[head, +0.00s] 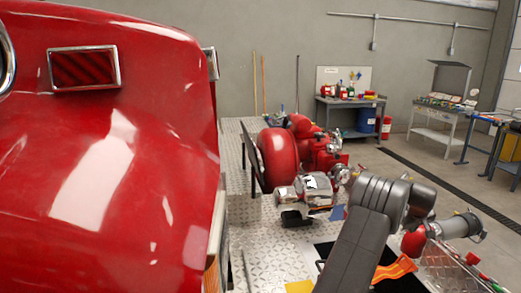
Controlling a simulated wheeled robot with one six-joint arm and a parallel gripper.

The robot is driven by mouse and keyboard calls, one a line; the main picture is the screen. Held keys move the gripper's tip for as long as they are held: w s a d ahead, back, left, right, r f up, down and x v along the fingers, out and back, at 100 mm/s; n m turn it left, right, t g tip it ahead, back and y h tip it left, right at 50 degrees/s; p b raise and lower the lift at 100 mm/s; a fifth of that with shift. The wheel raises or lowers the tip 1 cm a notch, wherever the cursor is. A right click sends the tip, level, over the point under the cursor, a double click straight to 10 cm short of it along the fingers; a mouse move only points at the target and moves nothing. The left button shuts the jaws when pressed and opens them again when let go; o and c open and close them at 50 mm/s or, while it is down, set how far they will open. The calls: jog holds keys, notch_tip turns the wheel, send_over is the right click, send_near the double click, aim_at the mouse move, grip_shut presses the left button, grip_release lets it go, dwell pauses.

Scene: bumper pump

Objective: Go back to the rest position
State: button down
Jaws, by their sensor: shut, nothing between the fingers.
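My dark grey arm (358,245) rises from the bottom edge, right of the middle, to a ribbed joint and a rounded dark part at its upper right. I cannot make out my gripper or its fingers; that end of the arm is hidden or not distinguishable from here. No object can be seen held by the arm. A red and silver pump assembly (280,158) stands on the tread-plate deck just beyond and left of the arm, partly covered by it.
A large red vehicle body (120,130) fills the left side. A silver pipe fitting (455,227) with a red part lies right of the arm, near an orange piece (396,268). Workbenches (350,115), a blue bin (366,121) and open concrete floor (410,160) are farther back.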

jog(key=s+a+r, duration=0.2)
jog(key=a+r, duration=0.5)
jog(key=a, duration=0.5)
jog(key=s+a+r, duration=0.2)
jog(key=a+r, duration=0.5)
jog(key=a, duration=0.5)
jog(key=shift+s+a+r+b, duration=0.3)
jog(key=shift+s+a+b, duration=0.05)
jog(key=shift+s, duration=0.05)
